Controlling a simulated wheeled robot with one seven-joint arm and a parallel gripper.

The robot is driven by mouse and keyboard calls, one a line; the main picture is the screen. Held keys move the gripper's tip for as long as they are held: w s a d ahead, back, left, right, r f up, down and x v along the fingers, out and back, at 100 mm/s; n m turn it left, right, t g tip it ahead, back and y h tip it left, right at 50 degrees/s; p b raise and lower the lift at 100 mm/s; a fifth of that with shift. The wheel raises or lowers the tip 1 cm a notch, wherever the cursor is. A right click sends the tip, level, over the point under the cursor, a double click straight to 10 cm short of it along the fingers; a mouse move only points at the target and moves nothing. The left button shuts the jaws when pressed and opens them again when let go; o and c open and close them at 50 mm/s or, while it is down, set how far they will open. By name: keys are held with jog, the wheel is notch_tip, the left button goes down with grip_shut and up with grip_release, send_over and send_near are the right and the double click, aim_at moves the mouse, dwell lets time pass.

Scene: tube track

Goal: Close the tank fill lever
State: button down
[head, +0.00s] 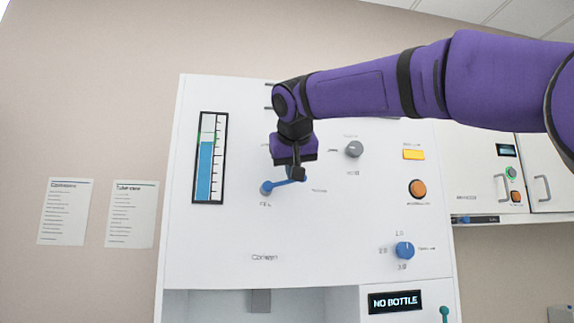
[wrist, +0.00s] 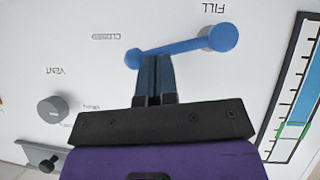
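The blue tank fill lever (head: 284,184) is on the white panel, its round hub above the FILL label and its arm running right and slightly up, just above the CLOSED label. In the wrist view, which is upside down, the lever (wrist: 180,47) runs from the round hub on the right to a small end on the left. My gripper (head: 298,177) hangs down at the arm's free end. In the wrist view my gripper (wrist: 155,58) has its fingers pressed together, tips against or very close to the arm, on its upper side on the panel. Contact is unclear.
A level gauge (head: 207,160) shows blue liquid with a green mark near its top. A grey vent knob (head: 354,149), a yellow button (head: 413,154), an orange button (head: 417,189) and a blue dial (head: 404,250) lie to the right. A display (head: 395,302) reads NO BOTTLE.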

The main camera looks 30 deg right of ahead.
jog(key=shift+s+d+f+m+y, duration=0.1)
jog(key=shift+d+f+m+y, duration=0.25)
jog(key=shift+f, duration=0.3)
dwell(0.4)
jog(key=w+r+v, duration=0.1)
jog(key=r+v, duration=0.1)
jog(key=v, duration=1.1)
jog(key=shift+w+d, duration=0.2)
jog(key=shift+d, duration=0.1)
